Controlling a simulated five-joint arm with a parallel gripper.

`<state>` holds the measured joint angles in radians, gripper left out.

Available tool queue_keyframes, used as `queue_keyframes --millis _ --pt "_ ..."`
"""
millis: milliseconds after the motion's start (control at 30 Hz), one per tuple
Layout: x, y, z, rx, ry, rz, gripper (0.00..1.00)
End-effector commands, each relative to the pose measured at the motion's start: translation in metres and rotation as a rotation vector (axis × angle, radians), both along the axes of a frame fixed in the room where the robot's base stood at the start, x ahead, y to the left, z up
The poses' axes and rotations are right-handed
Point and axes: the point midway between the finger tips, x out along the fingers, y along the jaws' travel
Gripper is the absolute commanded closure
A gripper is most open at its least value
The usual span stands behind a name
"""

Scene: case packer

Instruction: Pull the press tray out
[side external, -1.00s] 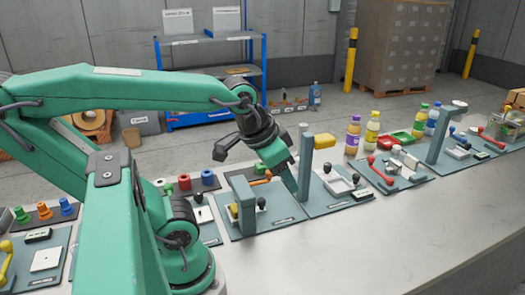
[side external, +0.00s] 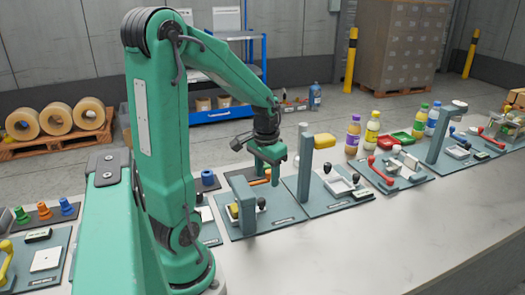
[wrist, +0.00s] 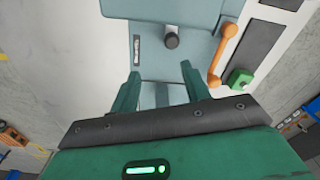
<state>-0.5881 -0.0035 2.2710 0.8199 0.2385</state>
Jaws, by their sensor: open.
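A grey-blue station plate (side external: 262,225) on the bench bears an upright grey post (side external: 245,208), a yellow part (side external: 234,211) and a black knob (side external: 262,203). In the wrist view, a dark round knob (wrist: 171,41) stands at the edge of a broad grey-blue block (wrist: 165,12). The tray itself is not clearly seen; the block may hide it. My gripper (side external: 272,180) points down over the back of this station. In the wrist view my gripper (wrist: 160,76) is open and empty, its fingers apart, with the knob ahead of them, not between them.
An orange bar (wrist: 224,52) and a green block (wrist: 240,78) lie right of the fingers. The bench front (side external: 350,245) is clear.

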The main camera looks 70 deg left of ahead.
Motion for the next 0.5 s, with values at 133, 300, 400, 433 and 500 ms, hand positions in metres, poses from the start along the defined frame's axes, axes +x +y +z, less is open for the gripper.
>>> queue_keyframes --millis 133,300,400,433,500 --pt "-0.005 0.017 -0.016 -0.022 0.033 0.032 0.53" --pt "-0.008 0.024 -0.022 -0.031 0.044 0.044 0.53" --pt "-0.008 0.024 -0.022 -0.032 0.045 0.044 0.53" --pt "-0.008 0.024 -0.022 -0.031 0.044 0.044 0.53" --pt "-0.008 0.024 -0.023 -0.032 0.045 0.044 0.53"
